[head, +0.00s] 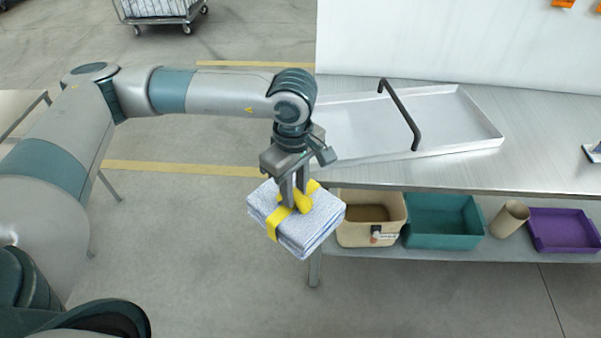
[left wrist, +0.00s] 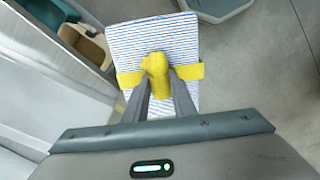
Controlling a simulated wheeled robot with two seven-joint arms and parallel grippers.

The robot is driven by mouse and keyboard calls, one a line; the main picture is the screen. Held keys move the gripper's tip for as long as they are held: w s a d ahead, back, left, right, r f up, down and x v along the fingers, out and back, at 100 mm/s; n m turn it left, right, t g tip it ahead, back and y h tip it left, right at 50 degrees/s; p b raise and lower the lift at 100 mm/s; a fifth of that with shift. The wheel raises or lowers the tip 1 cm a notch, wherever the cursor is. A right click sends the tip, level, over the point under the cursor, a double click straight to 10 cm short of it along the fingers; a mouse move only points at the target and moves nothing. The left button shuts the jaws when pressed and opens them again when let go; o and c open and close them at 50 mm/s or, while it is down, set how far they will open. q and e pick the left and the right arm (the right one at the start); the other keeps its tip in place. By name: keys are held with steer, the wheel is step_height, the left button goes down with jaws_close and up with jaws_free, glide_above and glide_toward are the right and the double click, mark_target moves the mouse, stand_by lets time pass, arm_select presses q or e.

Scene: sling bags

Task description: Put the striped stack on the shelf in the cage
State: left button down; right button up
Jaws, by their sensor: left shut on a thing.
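The striped stack (head: 318,222) is a block of folded blue-and-white striped cloth with a yellow band and a yellow knot on top. My left gripper (head: 298,203) is shut on the yellow knot, and the stack hangs below it, in front of the workbench's left end. In the left wrist view the striped stack (left wrist: 168,45) shows between and beyond the fingers of the left gripper (left wrist: 160,78). A wheeled cage (head: 160,12) holding striped things stands at the top left, cut off by the picture edge. My right gripper is not in view.
The floor between bench and cage looks clear.

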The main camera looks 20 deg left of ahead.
mark_target(273, 238)
arm_select(q)
steer(key=s+a+f+m, duration=0.1)
steer(key=s+f+m, duration=0.1)
steer(key=f+m, duration=0.1)
steer(key=s+a+f+m, duration=0.1)
steer(key=s+f+m, duration=0.1)
steer(key=f+m, duration=0.2)
steer(key=s+f+m, duration=0.2)
steer(key=f+m, duration=0.2)
steer(key=m, duration=0.1)
steer(key=shift+a, duration=0.4)
steer(key=shift+s+a+f+m, duration=0.15)
steer(key=shift+s+f+m, duration=0.3)
steer(key=shift+m, duration=0.35)
steer(key=shift+w, duration=0.1)
